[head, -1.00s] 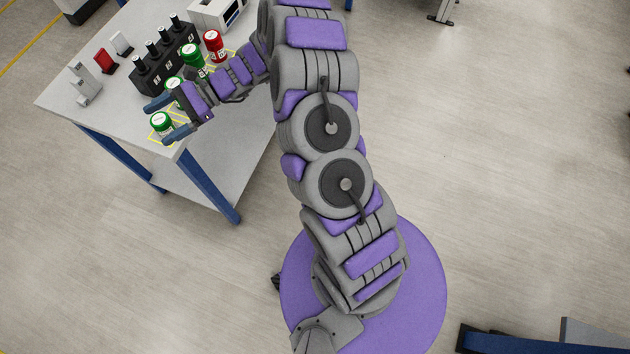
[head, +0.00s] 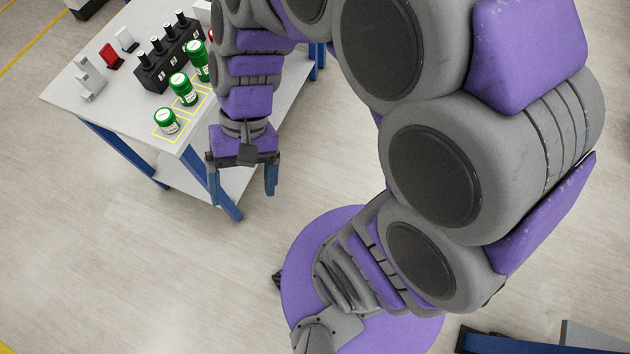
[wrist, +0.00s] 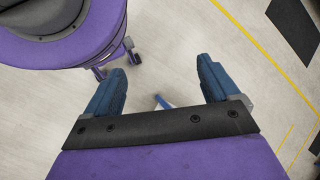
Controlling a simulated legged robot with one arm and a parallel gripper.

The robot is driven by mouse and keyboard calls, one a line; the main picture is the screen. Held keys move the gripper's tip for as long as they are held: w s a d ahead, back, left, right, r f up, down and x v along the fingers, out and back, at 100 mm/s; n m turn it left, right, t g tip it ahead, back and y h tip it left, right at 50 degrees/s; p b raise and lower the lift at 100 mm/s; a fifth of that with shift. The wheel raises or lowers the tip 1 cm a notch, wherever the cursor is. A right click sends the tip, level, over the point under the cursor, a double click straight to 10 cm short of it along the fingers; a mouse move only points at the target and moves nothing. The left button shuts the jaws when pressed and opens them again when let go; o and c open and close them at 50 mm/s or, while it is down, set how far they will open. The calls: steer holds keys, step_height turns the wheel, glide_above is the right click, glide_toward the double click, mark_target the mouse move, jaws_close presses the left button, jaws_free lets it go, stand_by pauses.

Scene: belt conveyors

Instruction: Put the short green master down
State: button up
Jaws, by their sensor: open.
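The short green master (head: 167,122) is a small green jar with a white label. In the head view it stands upright inside the yellow outline nearest the table's front corner. Two more green jars stand behind it in a row, a middle one (head: 183,90) and a taller one (head: 198,62). My gripper (head: 243,190) is open and empty, to the right of the short jar and apart from it, beyond the table's edge and pointing down.
The grey table (head: 120,110) also carries a black rack (head: 165,62) of black-topped items, a red block (head: 113,60), a white block (head: 126,40) and a grey bracket (head: 90,80). Open floor lies in front of the table. My arm hides the table's far right part.

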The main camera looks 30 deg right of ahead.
steer(key=s+d+n+t+h, duration=0.2)
steer(key=s+d+h, duration=0.2)
steer(key=s+d, duration=0.3)
steer(key=d, duration=0.3)
steer(key=shift+s+d+r+h, duration=0.2)
steer(key=shift+s+h, duration=0.2)
stand_by(0.6)
